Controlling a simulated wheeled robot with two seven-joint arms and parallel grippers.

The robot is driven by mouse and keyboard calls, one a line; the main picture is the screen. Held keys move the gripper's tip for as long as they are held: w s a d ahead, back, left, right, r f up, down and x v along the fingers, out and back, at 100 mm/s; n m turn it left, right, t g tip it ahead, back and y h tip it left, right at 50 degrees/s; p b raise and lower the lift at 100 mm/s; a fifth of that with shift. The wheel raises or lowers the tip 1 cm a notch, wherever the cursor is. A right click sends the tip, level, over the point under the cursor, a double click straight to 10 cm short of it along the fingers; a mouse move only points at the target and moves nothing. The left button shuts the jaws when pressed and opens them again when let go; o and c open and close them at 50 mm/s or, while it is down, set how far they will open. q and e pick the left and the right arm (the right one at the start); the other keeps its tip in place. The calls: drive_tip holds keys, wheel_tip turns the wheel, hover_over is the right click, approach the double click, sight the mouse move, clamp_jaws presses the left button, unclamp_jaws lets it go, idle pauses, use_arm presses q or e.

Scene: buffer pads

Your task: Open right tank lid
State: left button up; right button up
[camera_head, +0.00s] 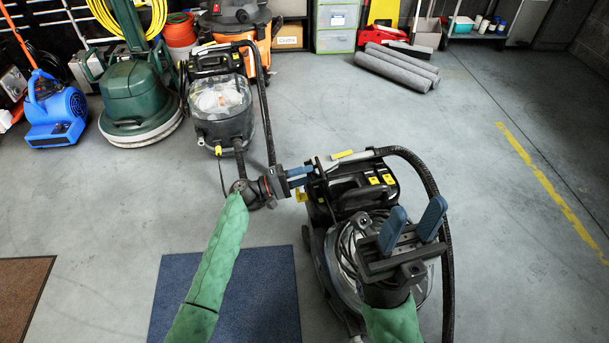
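The right tank is the black and grey machine (330,262) at the lower right, with a clear round cover and a black top part (362,186) bearing yellow labels. A yellow latch (301,195) shows on its left side. My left gripper (304,177) is at the left edge of the black top, just above that latch. Its two blue fingers look slightly apart; I cannot tell whether they touch the machine. My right gripper (413,222) is open and empty above the right side of the tank. It and its arm hide part of the cover. The lid looks closed.
Another similar machine (222,118) with a clear cover stands behind on the left. A black hose (446,240) curves along the right tank's right side. The floor at right is clear.

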use_arm(q)
drive_tip(key=v, duration=0.7)
drive_tip(key=shift+s+a, duration=0.2)
drive_tip(key=shift+a, duration=0.15)
drive_tip(key=shift+f, duration=0.15)
